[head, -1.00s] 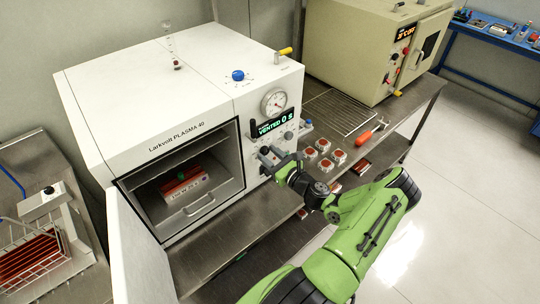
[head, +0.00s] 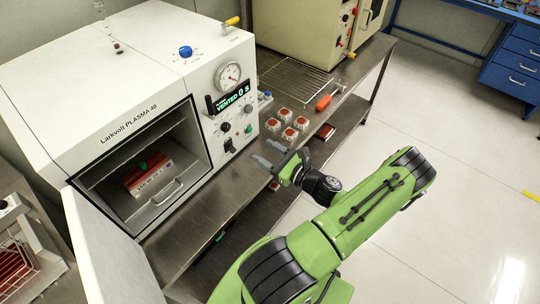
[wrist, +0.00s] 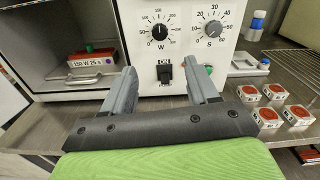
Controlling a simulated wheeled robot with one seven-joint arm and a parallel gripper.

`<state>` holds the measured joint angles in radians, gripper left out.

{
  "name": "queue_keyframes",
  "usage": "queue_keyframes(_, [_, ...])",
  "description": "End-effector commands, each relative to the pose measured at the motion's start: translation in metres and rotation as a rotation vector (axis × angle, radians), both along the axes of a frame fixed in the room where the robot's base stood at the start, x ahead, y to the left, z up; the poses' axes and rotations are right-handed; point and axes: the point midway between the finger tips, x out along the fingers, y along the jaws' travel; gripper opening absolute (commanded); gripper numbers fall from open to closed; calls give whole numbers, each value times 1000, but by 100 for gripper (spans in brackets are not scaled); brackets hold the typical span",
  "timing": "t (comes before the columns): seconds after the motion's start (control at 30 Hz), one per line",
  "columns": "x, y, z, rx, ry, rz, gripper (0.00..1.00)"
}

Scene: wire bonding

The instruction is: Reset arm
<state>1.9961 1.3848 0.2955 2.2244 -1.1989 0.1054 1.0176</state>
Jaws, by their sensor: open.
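My gripper (head: 273,160) is open and empty. It hovers in front of the plasma cleaner's control panel, over the front edge of the steel bench. In the wrist view its two fingers (wrist: 163,82) point toward the ON switch (wrist: 165,70), apart from each other with nothing between them. The white plasma cleaner (head: 135,85), marked Larkvolt PLASMA 40, has its door (head: 105,250) swung open. Its display (head: 233,98) reads VENTED 0 s. Inside the chamber sits a red and white block (head: 149,177) with a green knob, labelled 150 W 25 s.
Several small white pieces with red tops (head: 285,114) lie on the bench (head: 235,205) right of the cleaner. A red-handled tool (head: 324,102) and a wire rack (head: 296,78) lie behind them. A beige oven (head: 320,30) stands at the back. Open floor (head: 440,200) is at the right.

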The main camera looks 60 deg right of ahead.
Motion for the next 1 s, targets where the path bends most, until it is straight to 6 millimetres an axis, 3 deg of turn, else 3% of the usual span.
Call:
queue_keyframes(0.17, [-13,2,0,0,0,1,59])
queue_keyframes(0.77, [-11,4,1,-10,8,15,59])
queue_keyframes(0.87, [8,24,7,-111,82,153,59])
queue_keyframes(1.0, [46,90,20,-439,275,563,59])
